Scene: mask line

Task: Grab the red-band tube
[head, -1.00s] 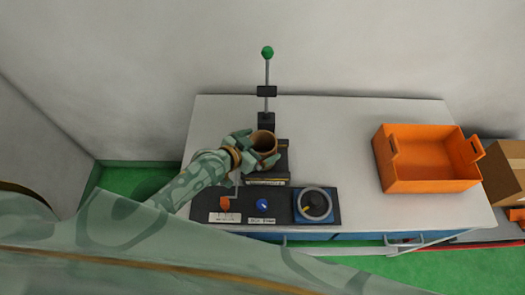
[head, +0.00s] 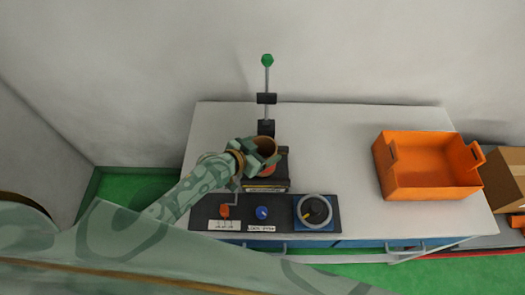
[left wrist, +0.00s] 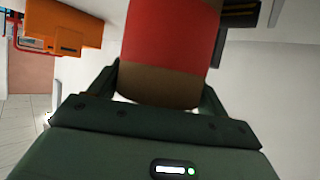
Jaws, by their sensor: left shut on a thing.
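The red-band tube (head: 266,145) is a brown open-topped cylinder at the dark fixture on the table. In the left wrist view, the tube (left wrist: 170,40) fills the top middle, with a wide red band above a brown end. My left gripper (head: 262,155) is shut on the tube, with its fingers on either side of it. In the head view the gripper hides part of the tube, and a patch of red shows below the fingers. I cannot tell whether its lower end touches the fixture. My right gripper is not in view.
A post with a green knob (head: 267,60) stands behind the tube. A dark panel (head: 282,224) in front carries a red switch (head: 225,211), a blue knob (head: 262,212) and a round dial (head: 314,210). An orange crate (head: 388,180) stands at the right. The table between is clear.

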